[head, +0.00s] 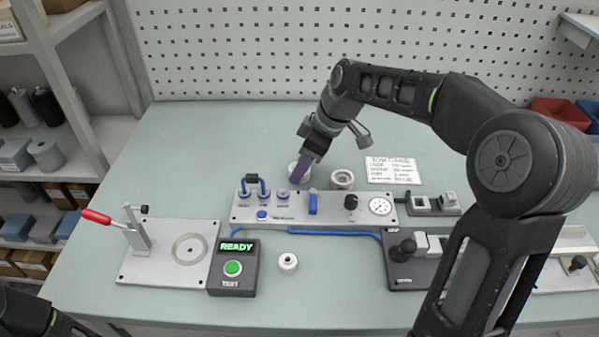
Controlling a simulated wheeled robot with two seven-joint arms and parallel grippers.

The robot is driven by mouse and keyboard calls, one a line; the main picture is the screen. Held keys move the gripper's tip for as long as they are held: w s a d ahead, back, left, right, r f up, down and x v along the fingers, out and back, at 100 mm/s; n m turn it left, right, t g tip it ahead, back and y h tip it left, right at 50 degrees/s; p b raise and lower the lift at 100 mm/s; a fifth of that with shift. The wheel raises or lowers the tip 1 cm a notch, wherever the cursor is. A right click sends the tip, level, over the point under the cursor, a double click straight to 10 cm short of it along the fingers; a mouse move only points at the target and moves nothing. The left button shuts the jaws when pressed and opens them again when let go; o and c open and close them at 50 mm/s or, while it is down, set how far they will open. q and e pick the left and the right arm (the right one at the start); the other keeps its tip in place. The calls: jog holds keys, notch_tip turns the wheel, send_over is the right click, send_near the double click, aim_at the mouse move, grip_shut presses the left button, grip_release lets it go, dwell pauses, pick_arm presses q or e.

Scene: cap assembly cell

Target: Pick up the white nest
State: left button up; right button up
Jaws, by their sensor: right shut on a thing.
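A white round nest (294,170) stands at the back middle of the bench, partly hidden by my right gripper. My right gripper (301,172) points down at it with its purple-grey fingers and is shut on it. Whether the nest is clear of the bench cannot be told. A second pale round part (342,181) with a dark opening stands just to the right. A small white cap-like part (288,262) lies nearer the front. My left gripper is out of view; only a bit of my left arm shows at the bottom left corner.
A grey panel (328,217) with a gauge and knobs lies in front of the gripper. A toggle clamp (137,232) on a plate, a READY test box (233,268) and dark fixtures fill the front. A written card (391,170) lies behind. The bench's back left is clear.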

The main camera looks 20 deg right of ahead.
jog(key=c, duration=0.4)
jog(key=shift+r, duration=0.1)
jog(key=shift+c, duration=0.2)
notch_tip(320, 180, up, 10)
jog(key=shift+f+p, duration=0.1)
jog(key=shift+p, duration=0.25)
dwell(0.6)
